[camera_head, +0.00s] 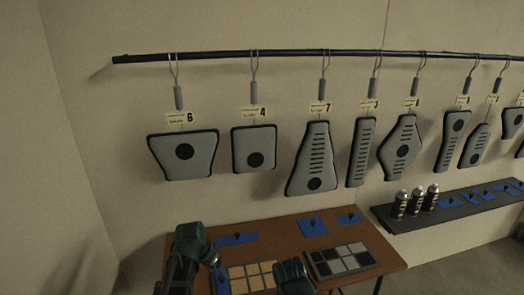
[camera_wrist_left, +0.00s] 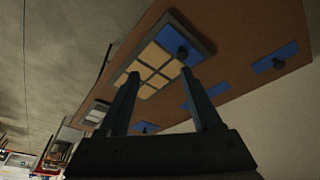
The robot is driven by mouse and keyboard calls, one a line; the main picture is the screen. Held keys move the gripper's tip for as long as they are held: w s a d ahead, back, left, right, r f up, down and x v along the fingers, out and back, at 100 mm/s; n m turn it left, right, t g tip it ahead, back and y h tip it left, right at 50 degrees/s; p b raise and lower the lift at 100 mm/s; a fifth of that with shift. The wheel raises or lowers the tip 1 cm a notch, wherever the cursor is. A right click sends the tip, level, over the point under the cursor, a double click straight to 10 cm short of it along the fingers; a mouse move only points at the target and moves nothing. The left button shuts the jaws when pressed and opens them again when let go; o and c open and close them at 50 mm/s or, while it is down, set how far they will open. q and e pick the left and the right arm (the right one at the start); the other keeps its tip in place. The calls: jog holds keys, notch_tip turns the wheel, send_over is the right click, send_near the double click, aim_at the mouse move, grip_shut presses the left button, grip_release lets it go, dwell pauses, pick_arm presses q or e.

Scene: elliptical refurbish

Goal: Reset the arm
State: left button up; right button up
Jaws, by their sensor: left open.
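My left gripper (camera_wrist_left: 158,85) shows in the left wrist view, its two dark fingers spread apart with nothing between them. The brown table (camera_head: 275,232) and a tray of beige tiles (camera_wrist_left: 152,65) lie beyond the fingers. In the head view, a dark green part of my arm (camera_head: 194,243) stands at the left of the table, in front of its left edge. Another dark green arm part (camera_head: 292,275) is low in the middle, partly covering the beige tray. I cannot make out my right gripper.
A second tray of grey and black tiles (camera_head: 343,261) and blue pads (camera_head: 313,227) lie on the table. Flat grey panels (camera_head: 183,155) hang from a black rail (camera_head: 300,54). A dark shelf (camera_head: 455,208) holds several bottles (camera_head: 415,198) and blue pads.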

pick_arm(q)
jog(key=s+d+n+g+y, duration=0.1)
jog(key=s+d, duration=0.5)
jog(key=s, duration=0.2)
jog(key=s+d+g+y, duration=0.2)
jog(key=s+d, duration=0.4)
jog(key=s, duration=0.3)
jog(key=shift+f+n, duration=0.4)
jog(key=shift+f, duration=0.05)
